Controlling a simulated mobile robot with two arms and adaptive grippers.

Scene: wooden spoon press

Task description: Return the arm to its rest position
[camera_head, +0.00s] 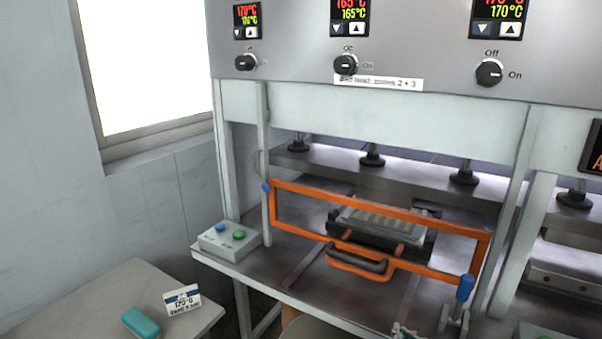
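Neither of my grippers can be made out in the head view, and no arm of mine shows clearly. A small grey-green part (403,331) pokes in at the bottom edge; too little of it shows to tell what it is. The press (375,115) fills the middle and right. Its orange guard frame (380,208) stands across the front of the opening. Behind it a dark mould block (378,229) with a light, patterned top sits on the press bed. An orange tray-like piece with a dark handle (357,259) is at the front.
A low table (95,300) at lower left holds a teal case (140,323) and a small sign (182,299). A blue-handled lever (465,288) stands at the guard's right end.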

